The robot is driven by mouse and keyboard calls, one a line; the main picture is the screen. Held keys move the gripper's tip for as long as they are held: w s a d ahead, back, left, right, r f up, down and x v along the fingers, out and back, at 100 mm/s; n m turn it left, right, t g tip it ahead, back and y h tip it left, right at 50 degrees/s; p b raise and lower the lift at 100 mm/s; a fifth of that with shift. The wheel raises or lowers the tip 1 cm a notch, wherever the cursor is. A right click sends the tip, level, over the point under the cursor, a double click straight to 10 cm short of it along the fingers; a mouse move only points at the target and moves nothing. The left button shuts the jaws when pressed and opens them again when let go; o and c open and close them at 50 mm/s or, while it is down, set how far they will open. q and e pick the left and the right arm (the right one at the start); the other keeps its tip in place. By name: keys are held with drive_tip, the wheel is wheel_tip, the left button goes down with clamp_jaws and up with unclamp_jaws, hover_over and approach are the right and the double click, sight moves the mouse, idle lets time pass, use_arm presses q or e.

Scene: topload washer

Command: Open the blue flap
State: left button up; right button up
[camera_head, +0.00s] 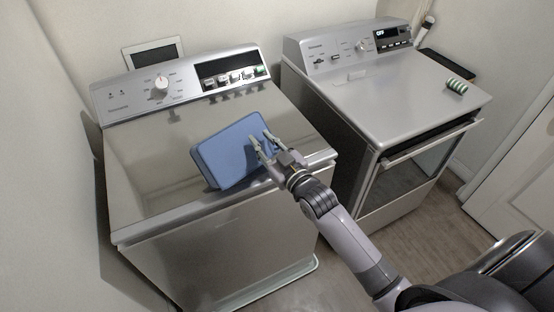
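A blue, rounded rectangular piece (226,155), which looks like the blue flap, is at the middle front of the left machine's metal top (150,165). It sits at an angle to the machine's edges. I cannot tell whether it is hinged or lies loose. My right gripper (259,137) comes in from the lower right. Its two fingers are spread apart, with blue showing between them. They overlap the right end of the blue piece in the picture; contact is unclear. My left gripper is not in view.
The left machine's control panel (186,82) has a white knob and several buttons. A second machine (392,95) stands to the right, with a green striped roll (457,86) on top. A framed panel (153,53) is behind. Wooden floor (422,228) is open at lower right.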

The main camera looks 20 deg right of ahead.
drive_tip(key=s, duration=0.4)
drive_tip(key=s+d+b, duration=0.1)
drive_tip(key=shift+s+f, duration=0.2)
drive_tip(key=shift+s, duration=0.2)
